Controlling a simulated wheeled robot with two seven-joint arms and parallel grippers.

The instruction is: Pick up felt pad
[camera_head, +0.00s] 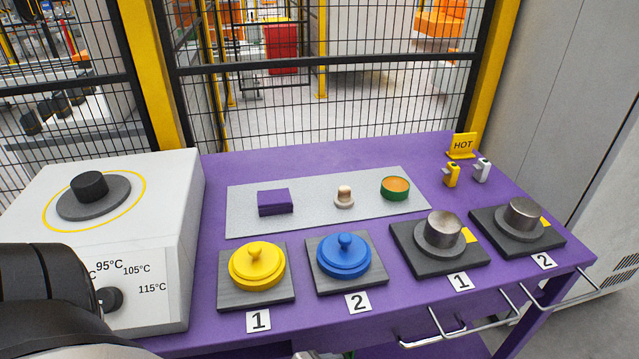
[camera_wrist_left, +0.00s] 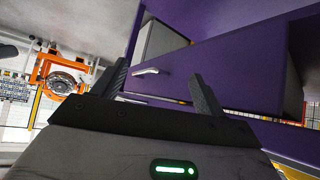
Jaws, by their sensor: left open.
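A dark purple block (camera_head: 275,202), which looks like the felt pad, lies on the left part of a light grey mat (camera_head: 330,219) on the purple table. Beside it on the mat stand a small knobbed piece (camera_head: 344,197) and a green round tin with an orange top (camera_head: 395,188). My left gripper shows in the left wrist view (camera_wrist_left: 160,85), with its two black fingers apart and nothing between them. It is away from the block. A black part of my arm shows at the lower left of the head view. My right gripper is not in view.
A white heater box with a dial (camera_head: 108,299) stands left. Yellow (camera_head: 257,264) and blue (camera_head: 344,256) knobbed lids sit on plates in front of the mat. Metal cylinders (camera_head: 444,227) (camera_head: 523,213) stand right, near a HOT sign (camera_head: 462,145). A mesh fence is behind.

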